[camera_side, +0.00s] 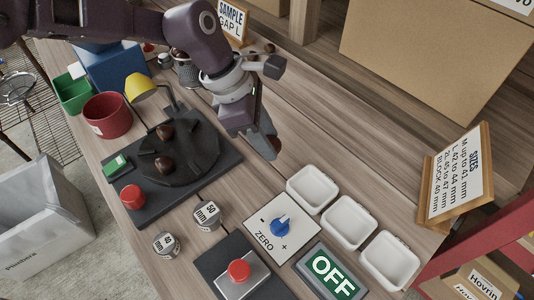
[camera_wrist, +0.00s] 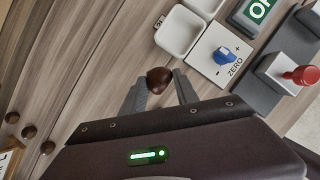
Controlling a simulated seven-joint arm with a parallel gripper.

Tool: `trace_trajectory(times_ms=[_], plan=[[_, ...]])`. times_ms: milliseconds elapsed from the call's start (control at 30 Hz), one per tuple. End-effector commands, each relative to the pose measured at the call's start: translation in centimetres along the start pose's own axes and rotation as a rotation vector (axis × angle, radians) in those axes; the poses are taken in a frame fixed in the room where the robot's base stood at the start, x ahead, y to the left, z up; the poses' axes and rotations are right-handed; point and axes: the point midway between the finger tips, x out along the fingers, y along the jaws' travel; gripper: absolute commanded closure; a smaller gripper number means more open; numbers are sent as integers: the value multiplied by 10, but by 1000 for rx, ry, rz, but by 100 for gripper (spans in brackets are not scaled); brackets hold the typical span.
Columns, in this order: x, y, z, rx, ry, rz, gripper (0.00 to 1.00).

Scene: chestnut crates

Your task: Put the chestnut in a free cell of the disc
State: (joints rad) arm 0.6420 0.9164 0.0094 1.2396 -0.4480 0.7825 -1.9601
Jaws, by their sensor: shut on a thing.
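My gripper (camera_side: 264,143) is shut on a brown chestnut (camera_side: 274,150), held above the bare wooden table to the right of the disc. In the wrist view the chestnut (camera_wrist: 158,79) sits between the two grey fingertips of my gripper (camera_wrist: 160,88). The dark disc (camera_side: 190,173) lies on a black base left of my gripper in the side view. Two chestnuts are on it, one farther back (camera_side: 165,131) and one nearer (camera_side: 165,164). The disc's right part shows no chestnut, but its cell edges are hard to make out. The disc is not visible in the wrist view.
A yellow lamp (camera_side: 140,86) leans over the disc's back edge. White trays (camera_side: 312,188), a ZERO dial plate (camera_side: 283,228) and a red button (camera_side: 239,271) stand in front. Marked cylinders (camera_side: 206,215) stand near the disc. Loose chestnuts (camera_wrist: 28,131) lie at left in the wrist view.

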Motion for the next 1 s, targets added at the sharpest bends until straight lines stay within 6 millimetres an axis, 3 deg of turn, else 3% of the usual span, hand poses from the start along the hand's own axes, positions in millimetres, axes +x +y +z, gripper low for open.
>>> trace_trajectory(times_ms=[167,267,500,667,767,1000], plan=[[-22,0,9,1,0,1,100],[-30,5,2,-2,0,0,100],[-79,32,-65,10,-7,0,100],[-107,37,-106,32,-13,-1,100],[-102,36,-120,37,-13,-6,100],[-56,36,-140,39,-14,-5,100]])
